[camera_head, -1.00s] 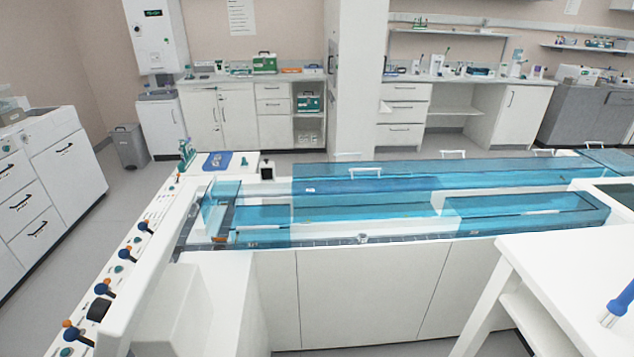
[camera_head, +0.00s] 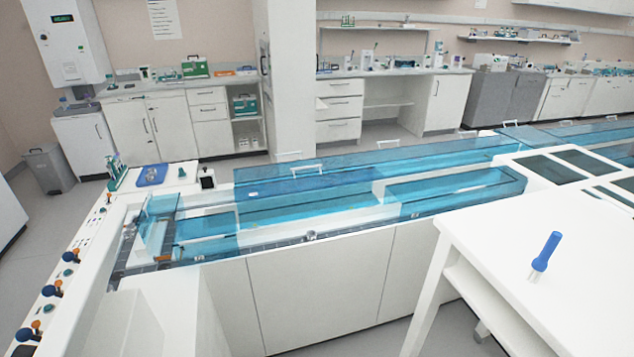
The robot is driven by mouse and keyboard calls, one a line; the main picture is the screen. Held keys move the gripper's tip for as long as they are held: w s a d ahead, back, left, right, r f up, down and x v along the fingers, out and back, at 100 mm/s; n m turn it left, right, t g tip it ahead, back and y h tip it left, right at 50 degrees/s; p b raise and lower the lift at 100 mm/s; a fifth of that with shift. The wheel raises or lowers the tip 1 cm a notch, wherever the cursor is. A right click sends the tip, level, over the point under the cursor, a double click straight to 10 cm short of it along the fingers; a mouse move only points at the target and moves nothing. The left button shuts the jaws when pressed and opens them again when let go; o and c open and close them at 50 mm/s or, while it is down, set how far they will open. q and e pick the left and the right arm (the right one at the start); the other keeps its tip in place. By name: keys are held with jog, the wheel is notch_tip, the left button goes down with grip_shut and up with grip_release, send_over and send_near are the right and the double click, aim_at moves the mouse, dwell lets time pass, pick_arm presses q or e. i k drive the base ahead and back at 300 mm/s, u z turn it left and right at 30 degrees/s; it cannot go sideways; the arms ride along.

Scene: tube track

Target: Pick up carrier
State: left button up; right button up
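A small upright piece with a blue, slightly tilted top (camera_head: 547,251) and a pale lower end stands on the white table (camera_head: 590,299) at the right. It may be a tube in a carrier, but it is too small to tell. No other carrier can be made out clearly. The tube track (camera_head: 330,232) with blue see-through covers runs across the middle. Neither of my grippers shows in the head view.
White cabinets (camera_head: 310,287) front the track. A row of orange and dark-blue valves (camera_head: 50,289) lines the left edge. A blue tray (camera_head: 152,175) lies on the far left corner. Most of the right table top is clear. Lab benches line the back wall.

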aim_at(311, 235)
jog(key=z, duration=0.4)
jog(key=i, duration=0.35)
jog(key=z, duration=0.7)
jog(key=i, duration=0.9)
jog(key=u, duration=0.4)
